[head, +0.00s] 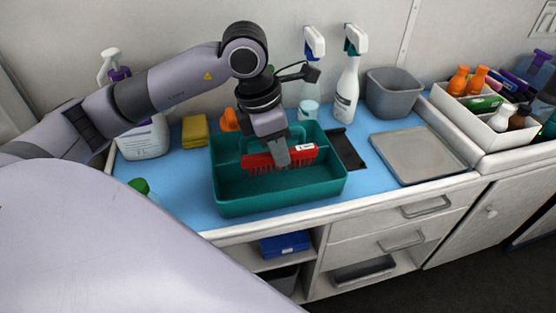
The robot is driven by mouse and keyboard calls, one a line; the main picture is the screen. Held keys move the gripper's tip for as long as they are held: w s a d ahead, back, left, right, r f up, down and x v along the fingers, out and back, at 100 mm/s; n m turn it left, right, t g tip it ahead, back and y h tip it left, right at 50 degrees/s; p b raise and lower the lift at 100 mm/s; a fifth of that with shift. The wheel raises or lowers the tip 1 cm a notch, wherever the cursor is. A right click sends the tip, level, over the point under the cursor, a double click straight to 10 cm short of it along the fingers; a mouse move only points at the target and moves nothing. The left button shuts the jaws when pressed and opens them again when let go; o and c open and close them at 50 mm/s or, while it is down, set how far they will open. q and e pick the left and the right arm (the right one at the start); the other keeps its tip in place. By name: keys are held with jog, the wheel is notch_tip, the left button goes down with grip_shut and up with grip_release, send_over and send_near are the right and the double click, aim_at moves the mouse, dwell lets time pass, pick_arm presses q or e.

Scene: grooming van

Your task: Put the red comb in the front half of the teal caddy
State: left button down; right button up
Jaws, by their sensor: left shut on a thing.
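The teal caddy (235,208) stands on the blue counter mat, with a divider running lengthwise between its front and back halves. My left gripper (281,160) points down over the caddy and is shut on the red comb (262,161). The comb is level, teeth down, with a white label on its right end. It shows in front of the divider, over the front half. I cannot tell whether its teeth touch the caddy floor. The fingers hide the middle of the comb. My right gripper is not in view.
Spray bottles (347,92) and a grey bin (392,95) stand behind the caddy. A yellow sponge (195,131) and a large white pump bottle (146,138) are at the left. A grey tray (417,155) and a white divided box (470,120) are at the right.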

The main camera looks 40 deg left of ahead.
pick_arm(q)
notch_tip(320, 180, down, 3)
jog(key=shift+f, duration=0.1)
jog(key=shift+f+b, duration=0.6)
jog(key=shift+b, duration=0.1)
jog(key=c, duration=1)
grip_release()
